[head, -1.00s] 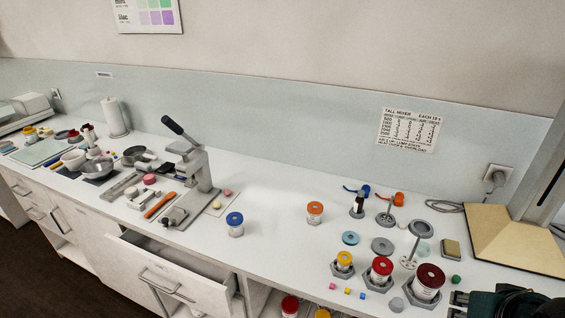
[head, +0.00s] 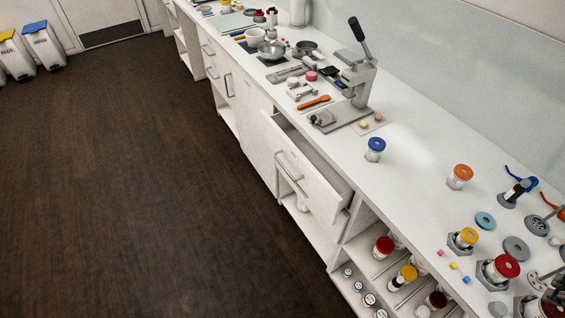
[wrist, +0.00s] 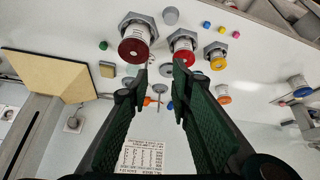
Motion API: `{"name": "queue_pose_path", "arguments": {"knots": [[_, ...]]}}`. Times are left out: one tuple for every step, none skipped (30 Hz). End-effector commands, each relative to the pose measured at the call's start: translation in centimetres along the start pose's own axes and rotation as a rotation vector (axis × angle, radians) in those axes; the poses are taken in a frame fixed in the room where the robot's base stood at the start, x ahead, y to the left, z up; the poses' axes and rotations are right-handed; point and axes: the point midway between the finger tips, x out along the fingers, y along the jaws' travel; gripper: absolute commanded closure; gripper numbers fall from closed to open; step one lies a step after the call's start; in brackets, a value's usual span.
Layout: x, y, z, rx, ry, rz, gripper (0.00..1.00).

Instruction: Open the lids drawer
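In the head view a white drawer (head: 318,192) stands pulled out from the counter front, below the lever press. Its bar handle (head: 287,168) is on the front face, and part of its inside shows. No readable label tells me whether this is the lids drawer. Other closed fronts with bar handles, such as the cabinet front (head: 246,100), lie farther along. My gripper (wrist: 160,82) shows in the wrist view, its two dark green fingers apart with nothing held between them. It is over the counter near the jars and is outside the head view.
The lever press (head: 350,90) stands on the white counter. Jars with blue (head: 375,144), orange (head: 460,173) and red (head: 503,268) lids stand to the right. Open shelves below hold more jars (head: 384,246). The dark floor (head: 130,190) before the cabinets is clear.

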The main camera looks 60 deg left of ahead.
Motion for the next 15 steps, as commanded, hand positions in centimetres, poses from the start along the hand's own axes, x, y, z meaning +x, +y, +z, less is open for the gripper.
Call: {"name": "queue_pose_path", "arguments": {"knots": [[0.2, -0.9, -1.0, -0.023, -0.007, -0.009, 0.78], [0.3, -1.4, -1.5, -0.035, -0.012, -0.013, 0.78], [0.5, -2.1, -2.1, -0.052, -0.017, -0.019, 0.78], [0.6, -2.6, -2.5, -0.065, -0.021, -0.023, 0.78], [0.8, -3.1, -3.0, -0.077, -0.025, -0.027, 0.78], [1.0, -3.8, -3.5, -0.094, -0.03, -0.033, 0.78], [1.1, -4.3, -4.0, -0.107, -0.035, -0.037, 0.78], [1.3, -4.9, -4.4, -0.12, -0.039, -0.042, 0.78], [1.5, -5.6, -5.0, -0.137, -0.044, -0.047, 0.78], [1.7, -6.2, -5.4, -0.15, -0.048, -0.051, 0.78], [1.8, -6.8, -5.8, -0.163, -0.052, -0.055, 0.78], [2.1, -7.5, -6.4, -0.179, -0.057, -0.06, 0.78], [2.2, -8.1, -6.7, -0.192, -0.061, -0.064, 0.78], [2.4, -8.8, -7.1, -0.205, -0.066, -0.068, 0.78], [2.7, -9.6, -7.6, -0.221, -0.07, -0.072, 0.78]]}}
